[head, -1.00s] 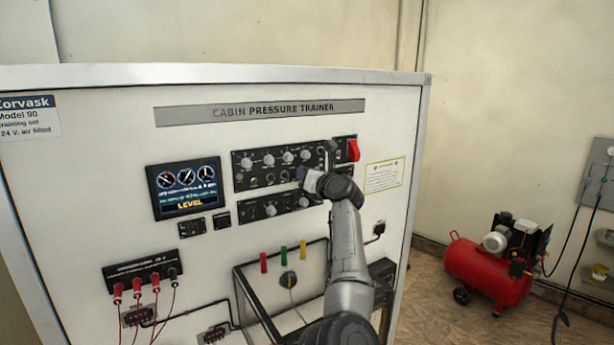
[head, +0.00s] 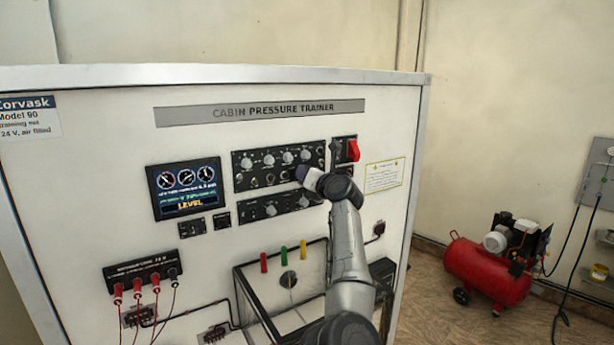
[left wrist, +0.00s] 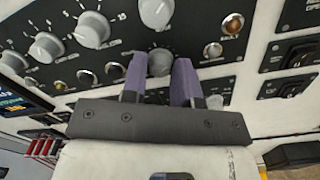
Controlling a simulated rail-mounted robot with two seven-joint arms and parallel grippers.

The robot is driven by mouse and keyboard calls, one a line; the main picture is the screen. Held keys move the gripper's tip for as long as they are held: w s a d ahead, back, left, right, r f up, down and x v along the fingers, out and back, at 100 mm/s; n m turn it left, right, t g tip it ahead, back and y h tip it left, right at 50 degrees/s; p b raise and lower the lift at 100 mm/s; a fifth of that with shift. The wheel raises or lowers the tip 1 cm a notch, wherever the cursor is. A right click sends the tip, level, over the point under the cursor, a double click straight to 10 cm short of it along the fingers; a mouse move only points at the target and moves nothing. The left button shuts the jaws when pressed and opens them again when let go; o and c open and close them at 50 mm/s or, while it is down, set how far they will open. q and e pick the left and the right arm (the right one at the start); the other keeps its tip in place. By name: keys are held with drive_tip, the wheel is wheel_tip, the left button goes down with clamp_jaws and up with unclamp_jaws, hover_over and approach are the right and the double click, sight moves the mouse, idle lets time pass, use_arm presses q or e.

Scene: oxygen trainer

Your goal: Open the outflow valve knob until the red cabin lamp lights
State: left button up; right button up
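My left gripper (head: 301,173) is at the lower row of the upper black control panel (head: 241,182) in the head view, its fingertips at the panel. In the left wrist view its two purple fingers (left wrist: 160,72) stand on both sides of a small grey knob (left wrist: 160,61), seemingly closed on it; this looks like the outflow valve knob, but its label is unreadable. The arm hides the knob in the head view. A brownish-red lamp (left wrist: 231,24) sits up and right of the knob in the left wrist view and looks dim. My right gripper is out of view.
Larger grey knobs (left wrist: 92,30) and other small controls crowd the panel beside the fingers. A display (head: 185,188) reading LEVEL is on the left. A red switch (head: 353,150) is to the right. A red compressor (head: 487,270) stands on the floor at right.

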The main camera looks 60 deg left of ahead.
use_arm(q)
drive_tip(key=o, duration=0.3)
drive_tip(key=shift+d+f+b, duration=0.15)
drive_tip(key=shift+d+b, duration=0.95)
drive_tip(key=shift+d, duration=2.35)
drive_tip(key=shift+d+f+b, duration=0.1)
drive_tip(key=shift+d+b, duration=1)
drive_tip(key=shift+d, duration=2.35)
